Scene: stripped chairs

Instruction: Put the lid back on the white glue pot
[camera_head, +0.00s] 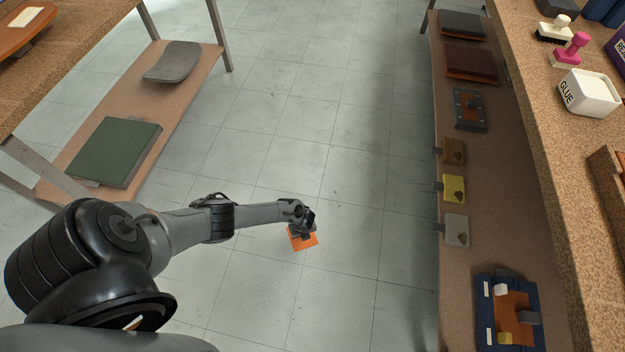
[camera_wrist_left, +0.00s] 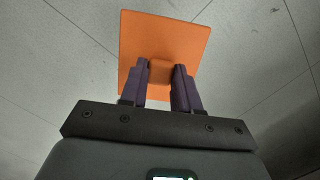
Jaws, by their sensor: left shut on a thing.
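The white glue pot (camera_head: 588,93), marked GLUE, stands upright on the speckled worktop at the right of the head view. Its top appears open, with no lid on it. My left gripper (camera_head: 304,226) is out over the tiled floor, well to the left of the pot and apart from the furniture. It is shut on the knob of a flat, square orange lid (camera_head: 304,242). The left wrist view shows the orange lid (camera_wrist_left: 163,35) with its small knob between the fingers (camera_wrist_left: 160,80). My right gripper is in neither view.
The right worktop (camera_head: 535,110) also holds a pink stamp (camera_head: 571,50), a dark brush with a white handle (camera_head: 554,29) and a brown wooden box at the right edge. Its lower shelf (camera_head: 495,190) carries boards, small cards and a blue tray (camera_head: 483,312). The floor between the benches is clear.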

